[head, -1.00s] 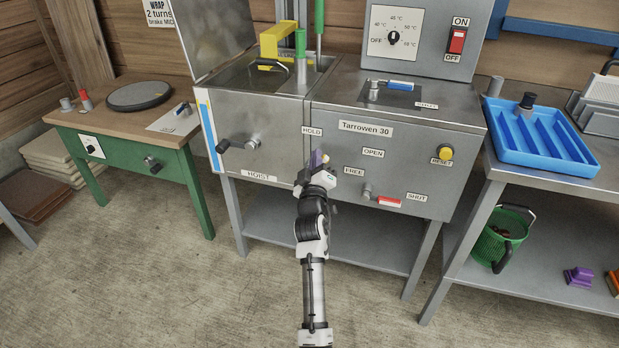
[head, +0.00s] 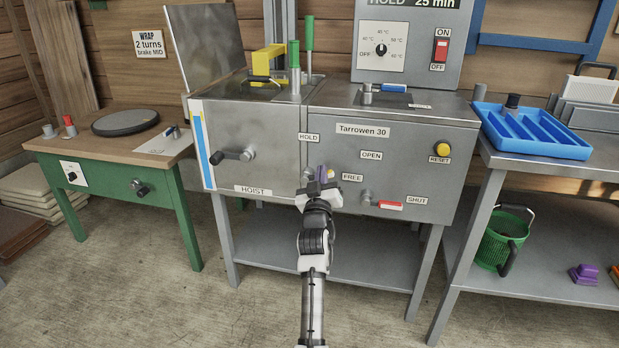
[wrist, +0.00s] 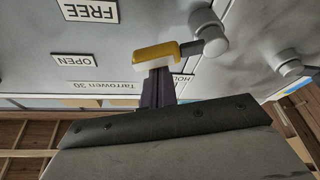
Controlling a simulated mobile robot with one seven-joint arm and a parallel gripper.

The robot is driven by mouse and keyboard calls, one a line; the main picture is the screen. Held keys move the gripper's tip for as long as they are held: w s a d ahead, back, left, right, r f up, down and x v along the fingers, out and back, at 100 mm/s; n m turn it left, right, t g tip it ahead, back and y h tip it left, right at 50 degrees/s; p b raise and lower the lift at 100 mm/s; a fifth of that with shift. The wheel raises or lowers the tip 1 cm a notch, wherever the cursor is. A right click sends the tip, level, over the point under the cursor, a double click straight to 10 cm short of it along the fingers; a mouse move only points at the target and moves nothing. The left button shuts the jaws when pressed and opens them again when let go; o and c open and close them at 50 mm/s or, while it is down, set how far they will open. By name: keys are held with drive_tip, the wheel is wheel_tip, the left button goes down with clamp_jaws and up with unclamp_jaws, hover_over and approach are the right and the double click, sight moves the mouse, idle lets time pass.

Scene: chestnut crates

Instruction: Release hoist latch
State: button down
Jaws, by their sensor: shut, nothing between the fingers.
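The hoist latch shows in the wrist view as a short lever with a yellow grip (wrist: 155,55) on a round grey pivot (wrist: 208,42). That view is upside down. The lever lies near level, its grip on the side of the FREE label (wrist: 90,10). My gripper (wrist: 157,88) is shut and empty, its dark fingertips at the grip's HOLD side, touching or nearly touching it. In the head view my gripper (head: 321,174) is at the panel between the HOLD label (head: 309,138) and the FREE label (head: 352,178), hiding most of the latch.
A dark crank handle (head: 232,156) sticks out left of the latch. A red-handled valve (head: 388,205) is at the lower right, below OPEN. A yellow RESET button (head: 442,148) is further right. Open floor lies in front.

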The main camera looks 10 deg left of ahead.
drive_tip(key=shift+d+f+b, duration=0.2)
drive_tip(key=shift+d+f, duration=0.15)
drive_tip(key=shift+f, duration=0.2)
drive_tip(key=shift+d+f+b, duration=0.2)
drive_tip(key=shift+d+f, duration=0.1)
drive_tip(key=shift+f, duration=0.4)
drive_tip(key=shift+r, duration=0.15)
